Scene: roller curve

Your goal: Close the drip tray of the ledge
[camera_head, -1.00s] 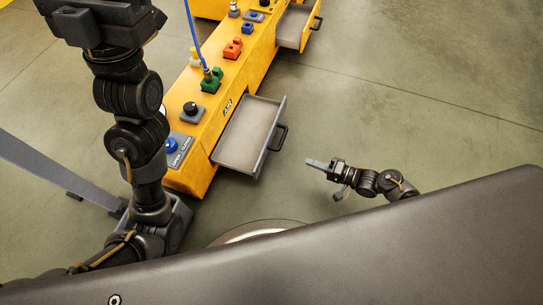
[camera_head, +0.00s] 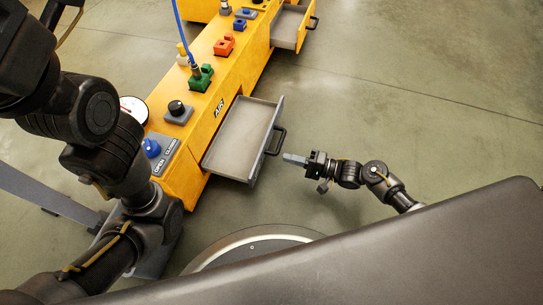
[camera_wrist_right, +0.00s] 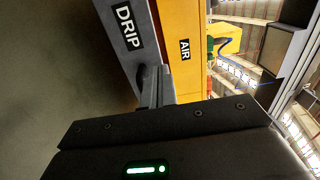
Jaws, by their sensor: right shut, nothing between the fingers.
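The drip tray (camera_head: 240,137) is a grey drawer pulled out of the side of the yellow ledge (camera_head: 215,112). Its dark handle (camera_head: 277,141) is on the front panel. My right gripper (camera_head: 286,157) is shut and empty, with its fingertips just outside the front panel near the handle's lower end. Whether it touches cannot be told. In the right wrist view, the front panel with the label DRIP (camera_wrist_right: 127,28) stands just past the shut fingers (camera_wrist_right: 157,88). My left arm shows at the left of the head view, but its fingers are not visible.
On the ledge are a blue button (camera_head: 152,147), a black knob (camera_head: 177,110), a green block (camera_head: 201,78) with a blue hose, and a red block (camera_head: 224,46). Another open drawer (camera_head: 288,27) sticks out farther back. The floor right of the tray is clear.

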